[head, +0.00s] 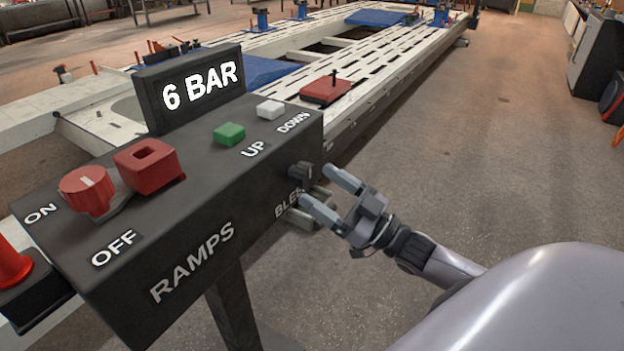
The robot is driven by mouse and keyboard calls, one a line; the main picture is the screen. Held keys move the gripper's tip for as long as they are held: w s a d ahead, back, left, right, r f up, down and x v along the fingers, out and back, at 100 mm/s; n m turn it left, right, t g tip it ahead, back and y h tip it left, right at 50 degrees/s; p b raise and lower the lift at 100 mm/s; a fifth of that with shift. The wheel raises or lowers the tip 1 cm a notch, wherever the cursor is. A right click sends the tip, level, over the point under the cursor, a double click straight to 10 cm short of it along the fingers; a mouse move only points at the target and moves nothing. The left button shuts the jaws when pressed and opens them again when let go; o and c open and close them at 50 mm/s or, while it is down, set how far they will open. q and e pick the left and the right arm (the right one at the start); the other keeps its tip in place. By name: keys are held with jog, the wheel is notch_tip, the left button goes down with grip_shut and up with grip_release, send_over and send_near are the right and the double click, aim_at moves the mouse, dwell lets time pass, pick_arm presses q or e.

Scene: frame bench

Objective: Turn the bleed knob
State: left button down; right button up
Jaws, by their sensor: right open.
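The black bleed knob (301,172) sticks out of the right end of the dark control box's front face, above the partly covered "BLEED" label (288,205). My right gripper (331,192) comes in from the lower right. Its two grey fingers are spread and empty, with their tips just right of the knob. I cannot tell if a fingertip touches it. The display (200,85) on top of the box reads "6 BAR". My left gripper is not in view.
The control box (215,225), marked "RAMPS", carries a red rotary switch (88,188), a red square guard (148,164), a green button (229,133) and a white button (270,109). A long white frame bench (375,85) stands behind.

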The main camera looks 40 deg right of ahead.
aim_at(310, 180)
jog(key=shift+x, duration=1.55)
jog(key=shift+c, duration=0.2)
jog(key=c, duration=1)
